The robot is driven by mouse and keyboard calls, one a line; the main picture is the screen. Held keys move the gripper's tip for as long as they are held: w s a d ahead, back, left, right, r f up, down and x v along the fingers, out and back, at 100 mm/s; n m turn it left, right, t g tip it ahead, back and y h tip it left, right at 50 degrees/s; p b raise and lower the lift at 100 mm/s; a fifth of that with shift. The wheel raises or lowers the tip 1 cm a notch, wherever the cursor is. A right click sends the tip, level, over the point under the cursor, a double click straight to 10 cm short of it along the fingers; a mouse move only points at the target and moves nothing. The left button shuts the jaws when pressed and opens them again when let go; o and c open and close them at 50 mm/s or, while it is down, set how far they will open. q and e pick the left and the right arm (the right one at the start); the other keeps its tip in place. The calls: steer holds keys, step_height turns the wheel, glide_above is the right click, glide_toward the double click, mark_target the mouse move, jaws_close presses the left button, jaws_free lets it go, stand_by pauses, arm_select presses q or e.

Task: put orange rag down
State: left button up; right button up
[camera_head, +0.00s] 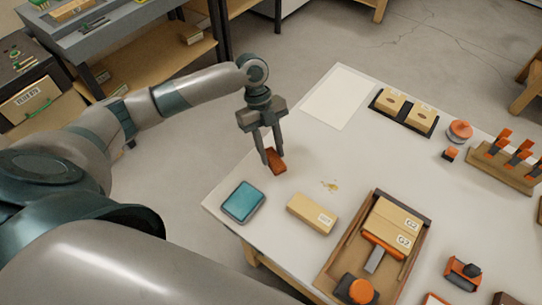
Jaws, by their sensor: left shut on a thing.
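An orange rag (277,164), small and folded, is between the fingertips of my left gripper (268,158). My left gripper points down over the left part of the white table (330,170) and is shut on the rag. The rag is at or just above the tabletop; I cannot tell whether it touches. My right gripper is not in view.
A teal pad (242,202) and a tan box (312,213) lie just in front of the rag. A wooden tray (340,262) with boxes and tools stands nearer. A pale sheet (339,97) and a black tray (385,114) with two boxes are at the back.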

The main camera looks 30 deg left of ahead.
mark_target(270, 153)
arm_select(q)
step_height(270, 153, down, 3)
steer(key=shift+r+p, duration=0.1)
steer(key=shift+p, duration=0.4)
steer(key=shift+f, duration=0.35)
steer(key=shift+f, duration=0.1)
steer(key=o, duration=0.9)
steer(key=shift+o, duration=0.2)
steer(key=shift+w+a+r, duration=0.1)
steer(key=shift+a+r, duration=0.1)
steer(key=shift+r, duration=0.4)
steer(key=b+v, duration=0.2)
steer(key=v, duration=0.9)
steer(key=shift+b, duration=0.35)
